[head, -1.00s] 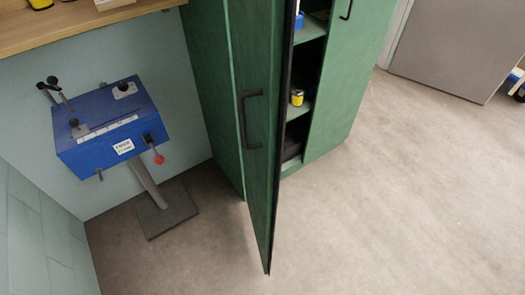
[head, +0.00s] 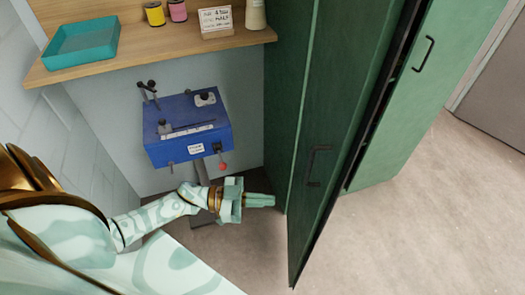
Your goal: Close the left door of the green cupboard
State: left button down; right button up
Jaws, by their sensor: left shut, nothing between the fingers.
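The green cupboard (head: 290,70) stands at the centre right. Its left door (head: 338,130) is swung open toward me, with a dark handle (head: 318,165) on its outer face. The right door (head: 420,90) looks shut and has its own dark handle. The open left door hides most of the cupboard's inside. My left gripper (head: 272,200) is shut and empty. It shows just left of the open door's lower part, on the door's outer side; I cannot tell whether it touches the door. My right gripper is not in view.
A blue machine (head: 187,128) on a stand is behind my left arm. Above it a wooden shelf (head: 150,60) holds a teal tray (head: 82,42), thread spools (head: 155,13), a card (head: 215,20) and a bottle. The floor (head: 430,220) on the right is clear.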

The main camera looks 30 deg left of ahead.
aim_at(315, 201)
pick_arm(q)
jog(key=x, duration=1)
jog(key=shift+w+d+r, duration=0.1)
jog(key=shift+w, duration=0.05)
